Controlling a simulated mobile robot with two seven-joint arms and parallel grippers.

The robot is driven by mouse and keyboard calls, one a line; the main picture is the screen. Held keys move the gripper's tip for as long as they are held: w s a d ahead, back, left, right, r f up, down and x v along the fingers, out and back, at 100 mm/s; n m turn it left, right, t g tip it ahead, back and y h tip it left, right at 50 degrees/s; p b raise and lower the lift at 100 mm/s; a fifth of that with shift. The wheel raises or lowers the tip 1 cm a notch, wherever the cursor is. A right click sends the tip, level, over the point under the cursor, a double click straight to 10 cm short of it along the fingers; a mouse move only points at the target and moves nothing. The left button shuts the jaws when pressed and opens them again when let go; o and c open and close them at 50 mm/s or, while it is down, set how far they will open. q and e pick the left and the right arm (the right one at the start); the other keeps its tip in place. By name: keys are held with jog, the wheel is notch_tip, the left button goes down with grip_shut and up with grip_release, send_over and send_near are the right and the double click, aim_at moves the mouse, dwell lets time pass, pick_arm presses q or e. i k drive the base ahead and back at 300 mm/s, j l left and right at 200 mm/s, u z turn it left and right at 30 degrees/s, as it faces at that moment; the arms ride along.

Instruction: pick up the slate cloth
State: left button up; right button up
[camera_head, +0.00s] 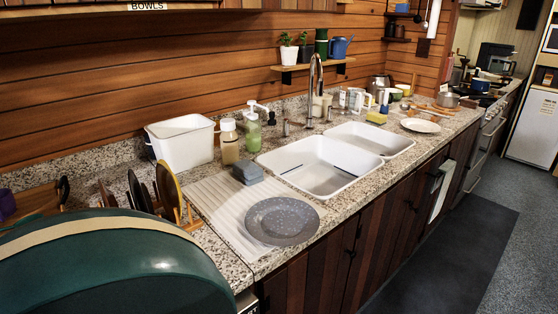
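A small folded slate-grey cloth (248,172) lies on the white ribbed drainboard, just left of the sink. It looks like a thick, low block, and nothing covers it from this view. Neither my left nor my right gripper is in view, so nothing of mine is seen near the cloth.
A grey speckled plate (283,221) lies in front of the cloth on the drainboard (222,205). Soap bottles (253,133) and a white tub (182,140) stand behind. The double sink (320,163) is to the right. A large dark green rounded thing (110,270) fills the lower left.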

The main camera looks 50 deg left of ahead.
aim_at(249, 172)
jog(key=i, duration=1.6)
jog(key=i+u, duration=0.15)
jog(key=i, duration=0.3)
jog(key=i+l+u, duration=0.2)
jog(key=i, duration=0.2)
jog(key=i+l+u, duration=0.15)
jog(key=i, duration=0.3)
jog(key=u, duration=3.5)
